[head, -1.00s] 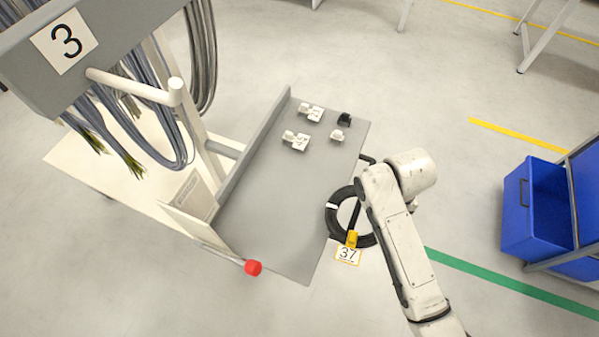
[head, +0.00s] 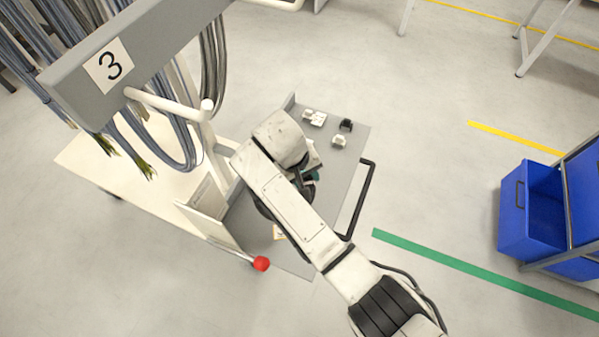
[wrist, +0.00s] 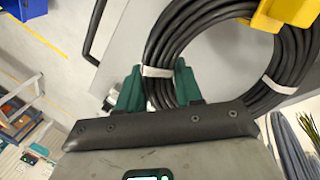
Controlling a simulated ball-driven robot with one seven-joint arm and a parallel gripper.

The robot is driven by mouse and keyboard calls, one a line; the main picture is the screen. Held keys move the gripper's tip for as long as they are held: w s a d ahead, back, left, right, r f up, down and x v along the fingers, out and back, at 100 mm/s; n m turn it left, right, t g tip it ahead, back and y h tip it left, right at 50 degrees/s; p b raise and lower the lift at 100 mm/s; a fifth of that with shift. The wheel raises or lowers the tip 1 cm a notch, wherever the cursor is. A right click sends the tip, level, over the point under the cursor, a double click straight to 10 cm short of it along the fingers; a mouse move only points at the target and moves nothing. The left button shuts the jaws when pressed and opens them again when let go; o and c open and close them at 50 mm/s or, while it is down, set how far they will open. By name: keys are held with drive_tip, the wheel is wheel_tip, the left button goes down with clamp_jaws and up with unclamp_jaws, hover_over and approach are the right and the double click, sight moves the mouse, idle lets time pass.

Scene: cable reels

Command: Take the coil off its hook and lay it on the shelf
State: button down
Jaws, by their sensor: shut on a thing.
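The coil is over the grey shelf (head: 335,190) of the cart. I cannot tell whether it touches the shelf.
Small white and black parts (head: 339,140) sit at the shelf's far end. A black handle (head: 368,190) runs along its right edge. A post with sign 3 (head: 109,66) and hanging cables stands left. A red knob (head: 261,263) is at the front. A blue bin (head: 530,215) stands right.

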drive_tip(key=shift+a+r, duration=0.2)
drive_tip(key=shift+a, duration=0.65)
wheel_tip(320, 180, down, 7)
drive_tip(key=b, duration=0.4)
drive_tip(key=shift+f+b, duration=0.2)
drive_tip(key=shift+b, duration=0.2)
unclamp_jaws()
drive_tip(key=shift+s+d, duration=0.1)
drive_tip(key=shift+r, duration=0.1)
idle(0.7)
drive_tip(key=shift+p+v, duration=2.45)
drive_tip(key=shift+v, duration=2.5)
